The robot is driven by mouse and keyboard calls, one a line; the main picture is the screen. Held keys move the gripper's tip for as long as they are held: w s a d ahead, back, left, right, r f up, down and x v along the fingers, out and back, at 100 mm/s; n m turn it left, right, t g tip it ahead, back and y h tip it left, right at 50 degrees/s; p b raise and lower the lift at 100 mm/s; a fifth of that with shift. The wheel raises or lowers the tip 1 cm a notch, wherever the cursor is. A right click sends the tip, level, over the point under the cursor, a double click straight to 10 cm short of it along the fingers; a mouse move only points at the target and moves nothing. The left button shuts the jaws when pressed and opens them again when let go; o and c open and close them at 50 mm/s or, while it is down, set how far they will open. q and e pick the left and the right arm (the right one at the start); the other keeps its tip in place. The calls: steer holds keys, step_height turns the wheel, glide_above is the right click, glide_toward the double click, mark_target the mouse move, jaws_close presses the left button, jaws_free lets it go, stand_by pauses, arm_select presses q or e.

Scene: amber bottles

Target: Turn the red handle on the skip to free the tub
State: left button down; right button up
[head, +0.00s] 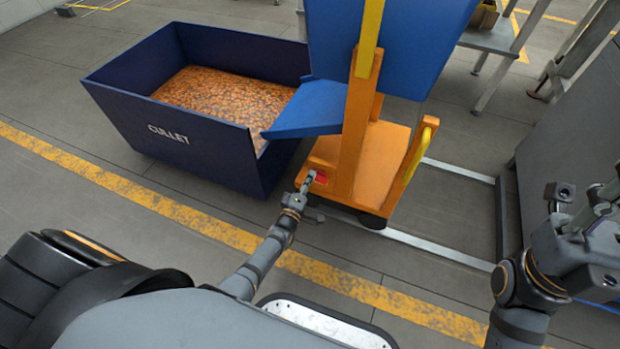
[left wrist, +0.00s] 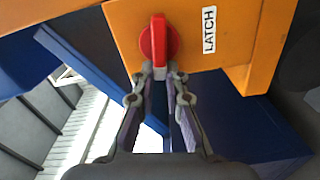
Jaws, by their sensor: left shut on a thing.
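The red handle (left wrist: 158,38) is a round knob with a raised bar, on an orange panel beside a "LATCH" label. The bar lies roughly along the line of my fingers in the left wrist view. My left gripper (left wrist: 160,72) is shut on the handle's near end. In the head view the handle shows as a small red patch (head: 321,178) low on the skip's orange frame (head: 378,160), with my left gripper (head: 309,181) at it. The blue tub (head: 425,45) sits on the frame, its lower part partly behind the orange post. My right gripper (head: 584,200) is open and empty at the right.
A dark blue bin (head: 210,150) marked "CULLET", holding orange-brown pieces, stands left of the skip. A blue chute (head: 308,108) reaches over its edge. A metal floor frame (head: 440,250) lies around the skip's right side. A grey cabinet (head: 575,130) stands at the right.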

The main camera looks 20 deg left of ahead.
arm_select(q)
steer(key=shift+f+n, duration=0.3)
steer(key=shift+n, duration=0.7)
steer(key=c, duration=1.4)
jaws_free()
steer(key=shift+s, duration=0.1)
steer(key=s, duration=0.7)
steer(key=shift+s+a, duration=0.15)
steer(key=shift+s, duration=0.05)
